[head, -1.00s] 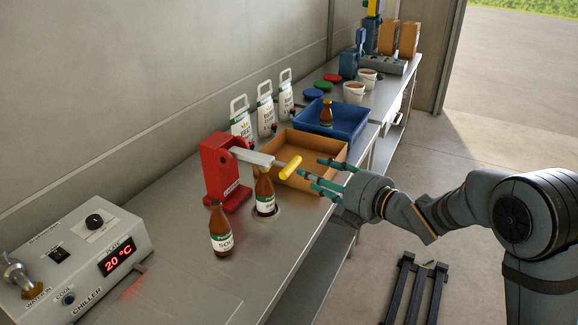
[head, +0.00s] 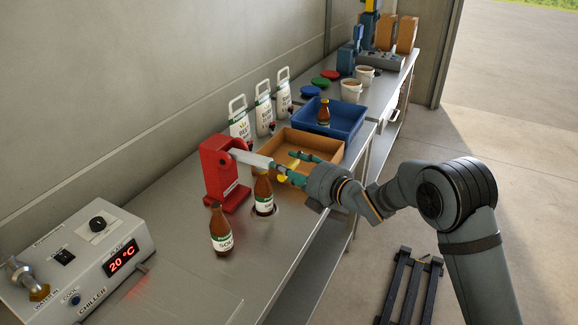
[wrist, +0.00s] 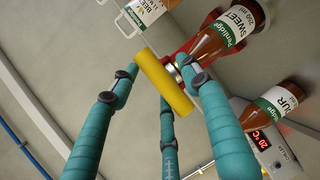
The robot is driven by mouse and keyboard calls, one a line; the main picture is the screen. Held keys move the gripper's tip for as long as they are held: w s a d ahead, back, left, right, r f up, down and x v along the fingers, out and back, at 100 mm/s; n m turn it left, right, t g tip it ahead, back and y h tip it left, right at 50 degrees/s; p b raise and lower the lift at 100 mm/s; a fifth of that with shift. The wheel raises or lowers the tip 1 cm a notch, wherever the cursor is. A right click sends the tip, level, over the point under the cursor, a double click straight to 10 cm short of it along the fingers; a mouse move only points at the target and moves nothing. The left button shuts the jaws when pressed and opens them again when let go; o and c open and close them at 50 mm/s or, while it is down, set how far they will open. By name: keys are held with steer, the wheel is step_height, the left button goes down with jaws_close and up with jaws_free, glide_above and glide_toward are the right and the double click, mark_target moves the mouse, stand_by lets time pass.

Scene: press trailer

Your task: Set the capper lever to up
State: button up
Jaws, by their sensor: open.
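The red capper (head: 222,177) stands on the steel bench. Its grey lever (head: 250,158) reaches right, sloping slightly down in the head view, to a yellow grip (head: 288,176). A brown bottle (head: 263,192) stands upright beneath the lever. My gripper (head: 289,163) has long teal fingers and is open at the yellow grip, which they partly hide in the head view. In the wrist view, the yellow grip (wrist: 163,84) lies across the space between the spread fingers. Whether any finger touches it I cannot tell.
Another brown bottle (head: 221,230) stands in front of the capper, near the chiller (head: 75,262). A brown open box (head: 331,160) lies just behind the lever, with a blue tray (head: 350,117) beyond. White pouches (head: 240,122) line the wall. The bench front is clear.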

steer(key=shift+c, duration=0.8)
jaws_close()
